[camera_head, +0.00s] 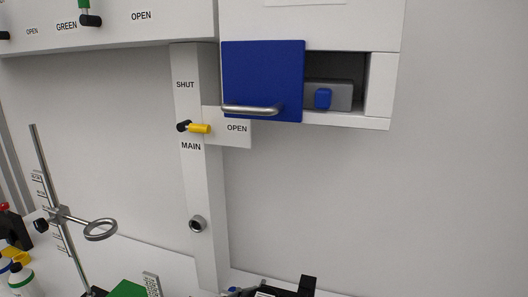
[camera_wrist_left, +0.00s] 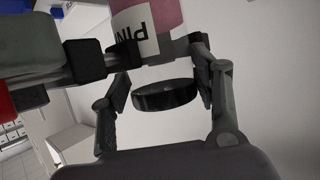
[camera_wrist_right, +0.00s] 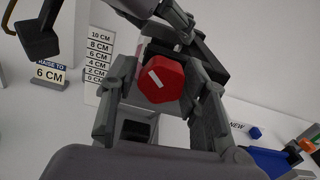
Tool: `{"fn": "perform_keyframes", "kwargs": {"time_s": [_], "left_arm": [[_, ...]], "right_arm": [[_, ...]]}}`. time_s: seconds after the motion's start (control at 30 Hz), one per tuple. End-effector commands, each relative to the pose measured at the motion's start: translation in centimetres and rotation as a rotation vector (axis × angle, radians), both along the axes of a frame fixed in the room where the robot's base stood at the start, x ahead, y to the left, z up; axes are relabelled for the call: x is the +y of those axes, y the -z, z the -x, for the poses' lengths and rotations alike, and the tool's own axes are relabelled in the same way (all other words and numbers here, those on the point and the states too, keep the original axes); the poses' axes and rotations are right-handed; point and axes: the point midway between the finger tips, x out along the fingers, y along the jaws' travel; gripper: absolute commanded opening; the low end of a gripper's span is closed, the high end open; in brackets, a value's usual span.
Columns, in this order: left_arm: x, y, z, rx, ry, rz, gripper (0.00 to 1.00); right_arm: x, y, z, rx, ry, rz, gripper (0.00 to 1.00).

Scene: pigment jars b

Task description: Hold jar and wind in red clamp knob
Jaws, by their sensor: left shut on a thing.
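A jar with pink contents (camera_wrist_left: 180,14) and a white label reading "PIN" is in the left wrist view, its print upside down there. My left gripper (camera_wrist_left: 160,75) is shut on it, a finger at either side. A round black disc (camera_wrist_left: 166,95) shows between the fingers; I cannot tell if it is the jar's lid. Black clamp jaws (camera_wrist_left: 85,58) on metal rods reach the jar from the left. The head view shows neither gripper.
In the right wrist view a centimetre scale (camera_wrist_right: 98,58) and a "RAISE TO 6 CM" sign (camera_wrist_right: 48,75) stand behind. The head view shows a ring stand (camera_head: 62,213), a blue sliding door (camera_head: 262,80) beside an open recess, and a yellow-handled valve (camera_head: 199,128).

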Motion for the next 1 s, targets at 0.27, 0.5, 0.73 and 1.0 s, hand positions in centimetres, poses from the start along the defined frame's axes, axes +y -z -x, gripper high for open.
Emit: {"fn": "perform_keyframes", "kwargs": {"time_s": [0.27, 0.5, 0.73, 1.0], "left_arm": [[-0.1, 0.6, 0.4, 0.014, 0.003, -0.005, 0.23], [-0.1, 0.6, 0.4, 0.014, 0.003, -0.005, 0.23], [-0.1, 0.6, 0.3, 0.014, 0.003, -0.005, 0.23], [-0.1, 0.6, 0.4, 0.014, 0.003, -0.005, 0.23]], "right_arm": [[0.0, 0.0, 0.0, -0.001, 0.0, 0.001, 0.54], [0.1, 0.1, 0.4, 0.001, -0.001, 0.001, 0.54], [1.4, 0.2, 4.1, 0.005, -0.002, -0.002, 0.54], [3.0, 0.1, 9.1, 0.004, -0.001, -0.001, 0.54]]}}
